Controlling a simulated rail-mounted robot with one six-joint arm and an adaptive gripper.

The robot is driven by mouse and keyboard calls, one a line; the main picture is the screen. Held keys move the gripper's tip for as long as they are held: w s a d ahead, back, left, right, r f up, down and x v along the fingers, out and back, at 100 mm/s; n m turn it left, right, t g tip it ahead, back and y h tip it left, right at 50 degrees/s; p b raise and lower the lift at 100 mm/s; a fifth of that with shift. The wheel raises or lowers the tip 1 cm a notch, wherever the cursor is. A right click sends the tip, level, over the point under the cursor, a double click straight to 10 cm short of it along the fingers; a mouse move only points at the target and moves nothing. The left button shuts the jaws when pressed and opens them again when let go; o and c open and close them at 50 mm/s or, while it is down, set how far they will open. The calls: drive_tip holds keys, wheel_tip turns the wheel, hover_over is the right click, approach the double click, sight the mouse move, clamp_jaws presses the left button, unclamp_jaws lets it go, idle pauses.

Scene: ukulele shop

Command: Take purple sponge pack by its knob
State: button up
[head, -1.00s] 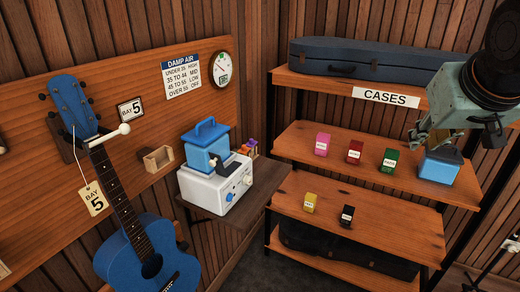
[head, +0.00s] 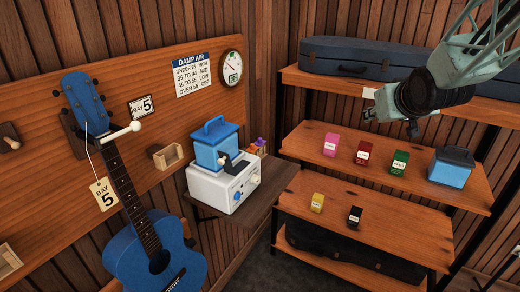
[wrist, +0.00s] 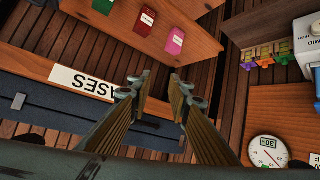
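A small purple sponge pack (head: 262,142) is in a cluster of little coloured packs behind the white and blue machine on the small wall shelf. In the wrist view the purple pack (wrist: 265,62) shows at the right, among orange, yellow and green ones; its knob is too small to make out clearly. My gripper (wrist: 158,80) is open and empty, its two fingers apart with a gap between the tips. In the head view my gripper (head: 391,119) is in front of the case shelving, well right of the packs and touching nothing.
The white machine (head: 222,190) with its blue tank (head: 216,148) stands left of the packs. Shelves (head: 320,188) at the right carry coloured boxes and a blue bin (head: 451,167). A long case (head: 350,62) lies above. A blue ukulele (head: 158,255) hangs at the left.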

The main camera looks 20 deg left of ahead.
drive_tip(key=w+a+f+n+y, duration=0.1)
drive_tip(key=w+a+f+y, duration=0.1)
drive_tip(key=w+a+f, duration=0.5)
drive_tip(key=n+y, duration=0.5)
drive_tip(key=y, duration=0.5)
approach(261, 140)
drive_tip(key=shift+s+d+r, duration=0.15)
drive_tip(key=shift+s+d, duration=0.2)
drive_tip(key=shift+d, duration=0.25)
drive_tip(key=shift+s+d+r, duration=0.15)
drive_tip(key=shift+s+d, duration=0.2)
drive_tip(key=shift+d, duration=0.25)
drive_tip(key=shift+f+x, duration=0.2)
drive_tip(key=shift+x, duration=4.1)
